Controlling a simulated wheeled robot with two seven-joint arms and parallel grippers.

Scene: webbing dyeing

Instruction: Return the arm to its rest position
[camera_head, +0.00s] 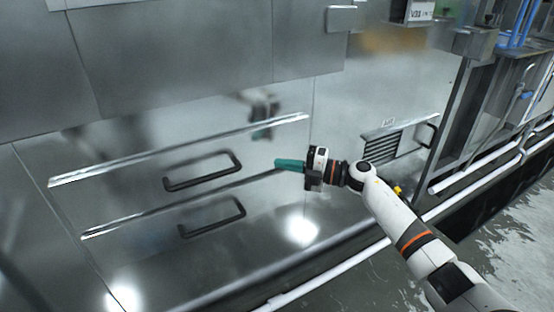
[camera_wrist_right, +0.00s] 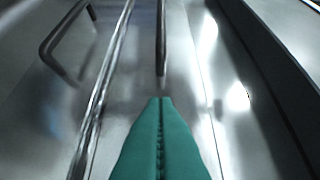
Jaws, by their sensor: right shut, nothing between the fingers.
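My right arm (camera_head: 395,215) comes in from the lower right of the head view and stretches toward a steel cabinet front. My right gripper (camera_head: 278,163) has green fingers that point left, close in front of the panel. In the right wrist view the two green fingers (camera_wrist_right: 161,140) lie together, with nothing between them. Whether the fingertips touch the panel cannot be told. My left gripper is not in view.
The steel front (camera_head: 270,215) has two black handles, an upper one (camera_head: 203,171) and a lower one (camera_head: 212,217), and bright horizontal rails (camera_head: 180,150). A vented panel (camera_head: 398,137) is to the right. White pipes (camera_head: 490,168) run along the right. Wet floor (camera_head: 500,235) lies lower right.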

